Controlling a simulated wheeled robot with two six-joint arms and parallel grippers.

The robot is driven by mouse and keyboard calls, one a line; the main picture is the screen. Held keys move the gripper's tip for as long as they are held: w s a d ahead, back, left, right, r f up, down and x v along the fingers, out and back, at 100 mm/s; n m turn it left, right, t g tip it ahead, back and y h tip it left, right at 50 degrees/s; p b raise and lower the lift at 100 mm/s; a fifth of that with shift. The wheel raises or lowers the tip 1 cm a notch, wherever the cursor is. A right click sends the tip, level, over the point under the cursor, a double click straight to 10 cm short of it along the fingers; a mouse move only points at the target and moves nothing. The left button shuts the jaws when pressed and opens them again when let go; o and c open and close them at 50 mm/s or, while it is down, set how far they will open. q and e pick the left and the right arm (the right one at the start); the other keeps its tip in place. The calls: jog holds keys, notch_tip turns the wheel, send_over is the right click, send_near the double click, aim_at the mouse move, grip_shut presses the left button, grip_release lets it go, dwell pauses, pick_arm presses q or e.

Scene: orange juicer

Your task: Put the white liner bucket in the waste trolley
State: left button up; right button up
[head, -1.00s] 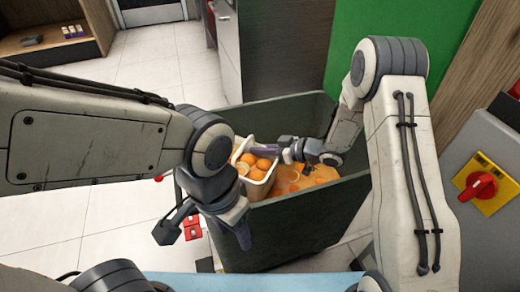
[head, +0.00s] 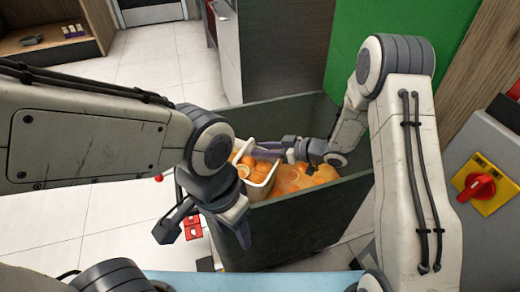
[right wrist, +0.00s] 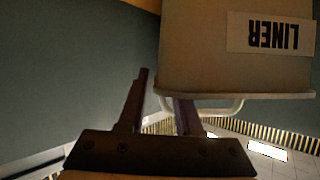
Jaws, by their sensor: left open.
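The white liner bucket (head: 260,192) holds orange pieces and is inside the dark green waste trolley (head: 310,222), near its left side. In the right wrist view the bucket (right wrist: 225,65) shows its LINER label, with its rim and white handle near my fingers. My right gripper (head: 268,151) is over the trolley at the bucket's rim. Its two fingers stand apart in the right wrist view (right wrist: 160,100), one of them partly hidden behind the rim and handle. My left gripper (head: 210,228) is open and empty, outside the trolley's front left corner. My left arm hides part of the bucket's left side.
Loose orange waste (head: 300,178) lies in the trolley to the right of the bucket. A grey cabinet with a red rotary switch (head: 476,187) stands at the right. A green panel (head: 385,45) is behind the trolley. White floor (head: 85,200) is open at the left.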

jog(key=s+d+r+m+t+h+p, duration=0.1)
jog(key=s+d+r+m+h+p, duration=0.2)
jog(key=r+h, duration=0.65)
jog(key=s+r+g+h, duration=0.1)
jog(key=s+r+g, duration=0.1)
jog(key=s, duration=1.2)
jog(key=s+d+r+m+g+h+b, duration=0.1)
jog(key=s+r+g, duration=0.2)
jog(key=s, duration=1.1)
jog(key=shift+s+r+m+g, duration=0.2)
jog(key=shift+s+m+g, duration=0.15)
jog(key=shift+g, duration=0.55)
notch_tip(320, 180, up, 34)
jog(key=p, duration=3.4)
jog(key=shift+r, duration=0.25)
